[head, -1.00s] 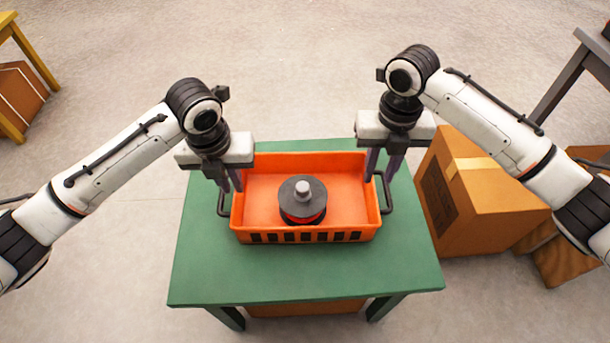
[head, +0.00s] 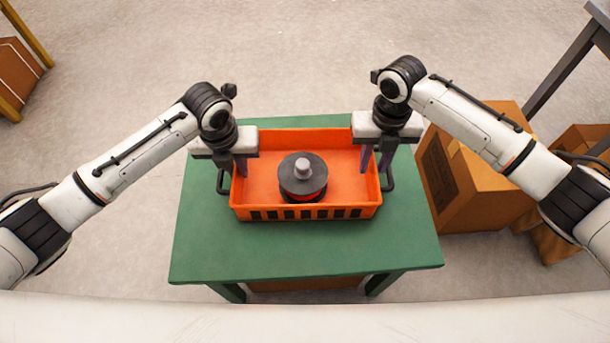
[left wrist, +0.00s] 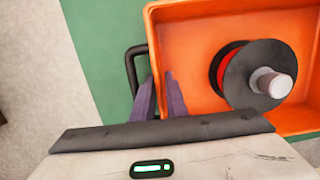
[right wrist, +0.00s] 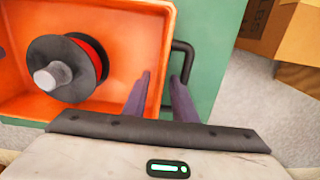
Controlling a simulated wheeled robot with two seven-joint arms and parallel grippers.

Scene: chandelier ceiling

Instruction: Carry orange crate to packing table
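The orange crate (head: 306,213) rests on a green table (head: 300,252) with its open top up. It also shows in the left wrist view (left wrist: 198,22) and in the right wrist view (right wrist: 130,20). A dark spool (head: 303,176) with a red core stands inside. My left gripper (head: 237,168) is at the crate's left wall by the dark handle, one finger inside and one outside. My right gripper (head: 376,162) straddles the right wall in the same way. In both wrist views the fingers look apart with a gap around the wall.
A yellow-legged table (head: 25,35) is at the far left and a dark-legged one (head: 570,65) at the upper right. Floor beyond the table is clear.

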